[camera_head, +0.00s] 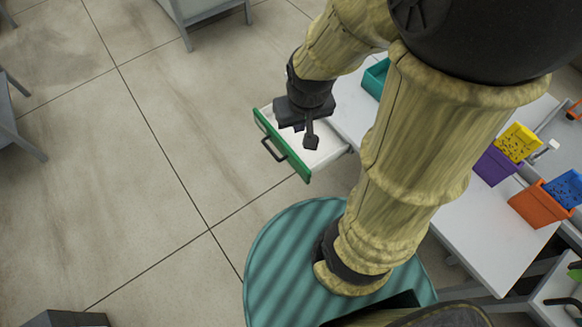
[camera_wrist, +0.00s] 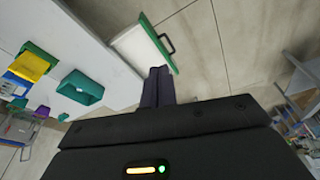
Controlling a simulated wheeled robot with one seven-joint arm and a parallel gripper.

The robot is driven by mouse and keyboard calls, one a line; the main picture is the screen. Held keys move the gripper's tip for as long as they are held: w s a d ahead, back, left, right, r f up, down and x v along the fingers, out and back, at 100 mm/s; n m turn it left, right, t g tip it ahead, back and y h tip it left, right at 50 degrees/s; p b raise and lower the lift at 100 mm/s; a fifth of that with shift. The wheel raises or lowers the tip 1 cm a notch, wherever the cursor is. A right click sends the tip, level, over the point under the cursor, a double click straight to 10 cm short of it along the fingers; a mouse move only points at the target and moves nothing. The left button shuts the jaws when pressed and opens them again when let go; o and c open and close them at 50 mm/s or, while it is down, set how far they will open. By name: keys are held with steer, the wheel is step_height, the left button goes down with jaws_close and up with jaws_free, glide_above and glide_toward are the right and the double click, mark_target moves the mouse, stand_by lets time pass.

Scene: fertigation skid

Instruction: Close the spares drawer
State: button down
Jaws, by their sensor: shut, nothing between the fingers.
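The spares drawer has a green front (camera_head: 283,146) with a dark bar handle (camera_head: 272,149) and a white inside (camera_head: 330,148). It stands pulled out from the white bench on its left side in the head view. In the wrist view the drawer (camera_wrist: 137,46) shows at the top, with its green front (camera_wrist: 158,42) and handle (camera_wrist: 167,43). My gripper (camera_head: 311,143) is over the open drawer in the head view, pointing down. Its fingers (camera_wrist: 158,72) are together and empty in the wrist view. I cannot tell how high the fingertips are above the drawer.
A white bench (camera_head: 482,235) carries a teal bin (camera_head: 376,79), a purple bin (camera_head: 495,166) with a yellow item (camera_head: 517,142), and an orange bin (camera_head: 540,207) with a blue item (camera_head: 565,187). The tiled floor (camera_head: 130,150) left of the drawer is clear.

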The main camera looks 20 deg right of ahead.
steer(key=shift+s, duration=0.15)
step_height(320, 180, down, 30)
steer(key=w+a+n+g+h+b, duration=0.1)
steer(key=a+n+g+h+b, duration=0.2)
steer(key=n+g+h+b, duration=1.25)
steer(key=w+a+f+n+t+h+b, duration=0.1)
steer(key=w+a+f+n+t+b, duration=0.2)
steer(key=f+t+b, duration=0.6)
steer(key=w+a+f+n+t+b, duration=0.3)
steer(key=f+t+b, duration=0.6)
steer(key=b, duration=0.5)
steer(key=shift+w+a+h, duration=0.35)
steer(key=shift+w+a, duration=0.5)
steer(key=shift+a, duration=0.25)
steer(key=shift+d+t, duration=0.15)
steer(key=shift+t, duration=0.1)
